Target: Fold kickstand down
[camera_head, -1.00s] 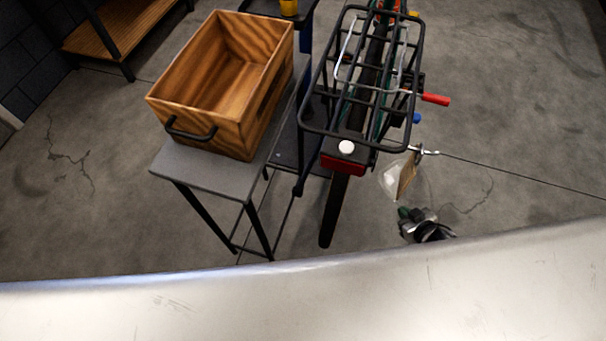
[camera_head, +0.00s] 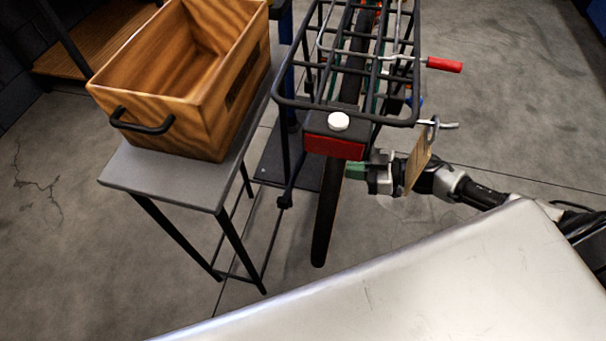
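The bike is seen from behind, with its black rear rack (camera_head: 345,108), red rear reflector (camera_head: 334,146) and rear tyre (camera_head: 325,215). I cannot make out the kickstand; the low part of the bike is hidden behind the rack and wheel. My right gripper (camera_head: 362,168) comes in from the right, low beside the rear wheel, with its green-tipped end close to the tyre. A hanging tag partly covers its wrist. Whether its fingers are open or shut, or touch anything, does not show. My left gripper is out of view.
A wooden crate (camera_head: 214,120) with a black handle stands on a grey side table (camera_head: 135,170) left of the bike. A brown tag (camera_head: 418,168) hangs from a metal hook at the rack's right. A red-gripped lever (camera_head: 444,65) sticks out right.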

